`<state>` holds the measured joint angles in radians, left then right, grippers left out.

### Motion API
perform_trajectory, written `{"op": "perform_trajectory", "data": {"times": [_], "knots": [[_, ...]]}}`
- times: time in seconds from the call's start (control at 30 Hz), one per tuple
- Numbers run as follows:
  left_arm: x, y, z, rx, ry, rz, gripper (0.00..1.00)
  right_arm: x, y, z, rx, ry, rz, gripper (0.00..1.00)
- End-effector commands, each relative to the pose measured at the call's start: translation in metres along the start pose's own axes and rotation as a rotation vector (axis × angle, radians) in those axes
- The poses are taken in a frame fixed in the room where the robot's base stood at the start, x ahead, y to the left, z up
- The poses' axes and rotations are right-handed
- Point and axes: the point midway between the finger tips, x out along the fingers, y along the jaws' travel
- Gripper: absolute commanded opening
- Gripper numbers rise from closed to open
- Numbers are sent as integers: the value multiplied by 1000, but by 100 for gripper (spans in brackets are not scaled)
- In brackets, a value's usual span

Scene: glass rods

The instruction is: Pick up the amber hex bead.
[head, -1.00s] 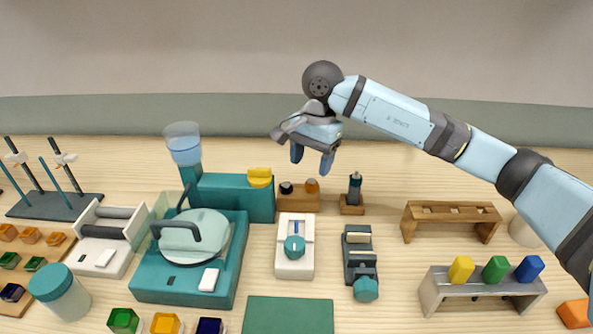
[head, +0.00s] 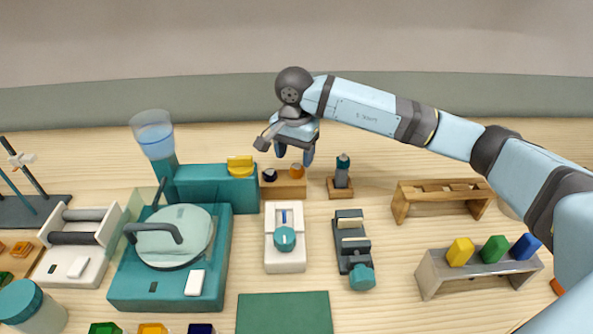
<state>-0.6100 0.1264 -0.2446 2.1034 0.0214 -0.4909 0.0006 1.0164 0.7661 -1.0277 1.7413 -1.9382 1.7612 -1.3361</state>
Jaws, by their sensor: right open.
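My right gripper (head: 294,155) is open and empty, fingers pointing down. Its fingertips show just above the amber bead in the picture; I cannot tell how far apart in depth they are. My left gripper is not in view.
A teal machine with a water cup (head: 153,134) and yellow knob (head: 240,165) stands left of the block. A small dark bottle (head: 342,170) on a wooden base stands right of it. A white dial device (head: 285,236) is in front. A metal rack (head: 437,277) holds coloured pieces.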

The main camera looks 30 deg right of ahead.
Motion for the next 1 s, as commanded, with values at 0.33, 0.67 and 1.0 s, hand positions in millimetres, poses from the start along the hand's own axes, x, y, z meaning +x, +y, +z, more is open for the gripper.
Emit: {"op": "perform_trajectory", "data": {"times": [0.33, 0.67, 1.0], "knots": [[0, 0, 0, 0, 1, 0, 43, 46, 2, -4, 1, -1, 2, 61], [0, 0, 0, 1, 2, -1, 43, 48, 2, -5, 0, 0, 0, 38], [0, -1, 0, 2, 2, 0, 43, 47, 2, -5, 0, 0, 0, 8]]}}
